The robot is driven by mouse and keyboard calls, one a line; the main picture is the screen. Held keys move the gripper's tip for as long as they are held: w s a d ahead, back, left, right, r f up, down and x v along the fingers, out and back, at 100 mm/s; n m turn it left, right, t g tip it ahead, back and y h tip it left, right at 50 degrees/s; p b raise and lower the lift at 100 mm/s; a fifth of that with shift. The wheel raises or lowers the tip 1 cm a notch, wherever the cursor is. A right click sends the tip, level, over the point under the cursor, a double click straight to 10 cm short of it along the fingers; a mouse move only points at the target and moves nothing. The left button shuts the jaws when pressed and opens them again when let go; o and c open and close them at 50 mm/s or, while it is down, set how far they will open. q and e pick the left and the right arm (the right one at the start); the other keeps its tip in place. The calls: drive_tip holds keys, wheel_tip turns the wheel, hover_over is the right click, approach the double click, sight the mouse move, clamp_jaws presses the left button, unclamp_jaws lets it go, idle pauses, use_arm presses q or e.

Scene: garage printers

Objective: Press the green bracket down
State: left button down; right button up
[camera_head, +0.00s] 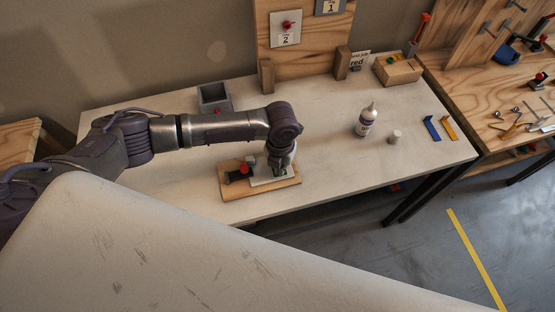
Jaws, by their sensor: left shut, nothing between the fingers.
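The green bracket (284,173) shows only as a small patch of green on a light plate (262,181) on the wooden board (240,191). My left gripper (279,168) points down right over it, shut, with nothing seen between its fingers. The gripper hides most of the bracket, and I cannot tell whether the fingertips touch it. A red and black clamp (240,170) stands on the same board, to the left of the gripper. My right gripper is not in view.
A grey bin (214,97) stands behind my arm. A white bottle (366,120), a small white cylinder (395,137), a blue bracket (432,128) and a yellow bracket (449,128) are to the right. A wooden box (398,71) stands at the back right.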

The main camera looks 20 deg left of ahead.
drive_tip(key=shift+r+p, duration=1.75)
drive_tip(key=shift+p, duration=0.05)
idle(6.2)
